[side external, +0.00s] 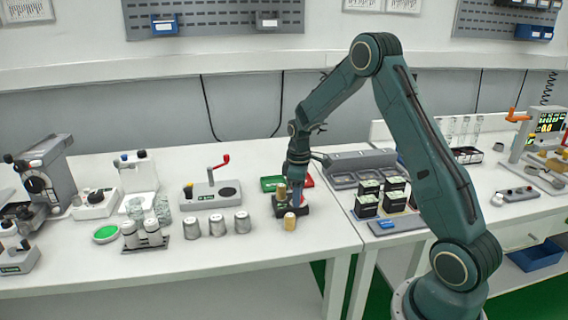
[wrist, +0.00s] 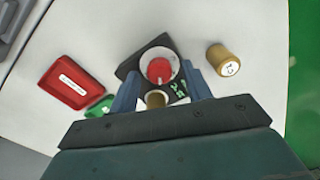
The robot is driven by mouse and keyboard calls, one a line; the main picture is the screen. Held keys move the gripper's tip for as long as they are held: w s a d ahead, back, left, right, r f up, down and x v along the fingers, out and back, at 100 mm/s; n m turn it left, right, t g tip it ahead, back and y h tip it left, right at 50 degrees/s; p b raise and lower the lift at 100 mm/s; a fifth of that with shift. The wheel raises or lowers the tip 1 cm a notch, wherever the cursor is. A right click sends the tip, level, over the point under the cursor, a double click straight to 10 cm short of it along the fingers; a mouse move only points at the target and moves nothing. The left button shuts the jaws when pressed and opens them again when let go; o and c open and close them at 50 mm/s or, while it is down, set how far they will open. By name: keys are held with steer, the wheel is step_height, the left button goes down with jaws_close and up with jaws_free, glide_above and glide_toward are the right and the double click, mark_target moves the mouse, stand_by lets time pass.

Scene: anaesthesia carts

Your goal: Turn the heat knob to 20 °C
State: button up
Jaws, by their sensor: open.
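The heat knob (wrist: 160,69) is red and sits on a pale round dial on a black box (wrist: 131,72). Green markings show on the box near the right finger, too small to read. My gripper (wrist: 160,76) is open, with one blue-grey finger on each side of the dial and knob. I cannot tell whether the fingers touch it. In the side external view my gripper (side external: 297,186) points down over the black box (side external: 300,210); the arm end largely hides the knob there. The knob's setting cannot be read.
A brass cylinder (wrist: 155,98) stands at the box's near edge, between the fingers. Another labelled brass cylinder (wrist: 224,60) stands apart to the right. A red tray (wrist: 72,82) and green tray (wrist: 101,107) lie left. Metal cups (side external: 217,224) stand left of the box.

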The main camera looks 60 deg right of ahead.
steer(key=c, duration=1)
steer(key=shift+m, duration=0.3)
steer(key=m, duration=1.1)
steer(key=shift+d, duration=0.1)
steer(key=shift+m, duration=0.3)
steer(key=o, duration=1)
